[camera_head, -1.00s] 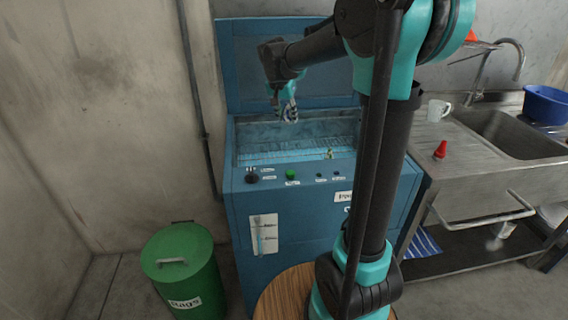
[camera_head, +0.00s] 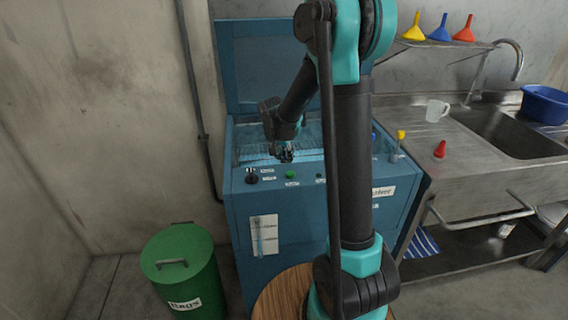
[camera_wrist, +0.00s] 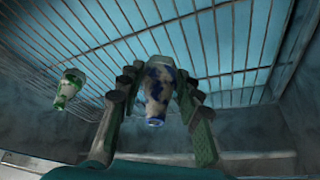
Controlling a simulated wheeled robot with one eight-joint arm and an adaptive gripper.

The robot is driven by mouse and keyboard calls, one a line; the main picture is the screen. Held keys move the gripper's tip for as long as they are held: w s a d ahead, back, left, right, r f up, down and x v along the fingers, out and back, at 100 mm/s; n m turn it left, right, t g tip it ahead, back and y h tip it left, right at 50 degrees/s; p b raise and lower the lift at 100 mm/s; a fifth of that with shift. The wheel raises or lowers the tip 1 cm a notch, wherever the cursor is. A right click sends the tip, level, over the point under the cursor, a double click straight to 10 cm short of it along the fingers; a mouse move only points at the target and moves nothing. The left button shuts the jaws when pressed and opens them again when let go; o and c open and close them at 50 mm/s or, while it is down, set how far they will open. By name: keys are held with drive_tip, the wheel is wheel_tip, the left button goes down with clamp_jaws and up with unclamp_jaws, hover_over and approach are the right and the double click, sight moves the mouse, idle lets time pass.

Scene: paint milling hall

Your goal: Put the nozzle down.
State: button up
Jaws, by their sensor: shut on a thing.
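My gripper (camera_head: 285,155) is low over the front part of the blue washing machine's basin. In the wrist view my gripper (camera_wrist: 160,112) is shut on a nozzle (camera_wrist: 158,88) with blue and pale, smeared patches. The nozzle sits between the two fingers, with the wire rack (camera_wrist: 225,50) behind it. I cannot tell whether it touches the rack. A second nozzle (camera_wrist: 69,88), green and pale, is to the left of the gripper, apart from it. In the head view the held nozzle is too small to make out, and the green one is hidden behind my arm.
The blue machine (camera_head: 280,215) has a raised lid (camera_head: 262,60) behind the basin and knobs along its front edge. A green rags bin (camera_head: 185,275) stands at left. The sink (camera_head: 500,130) at right has a white mug (camera_head: 437,110) and a red cone (camera_head: 440,149) beside it.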

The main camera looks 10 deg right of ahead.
drive_tip(key=shift+f, duration=1.7)
drive_tip(key=shift+f, duration=0.15)
drive_tip(key=o, duration=1.1)
drive_tip(key=shift+o, duration=0.2)
drive_tip(key=v, duration=1.2)
drive_tip(key=shift+r, duration=0.25)
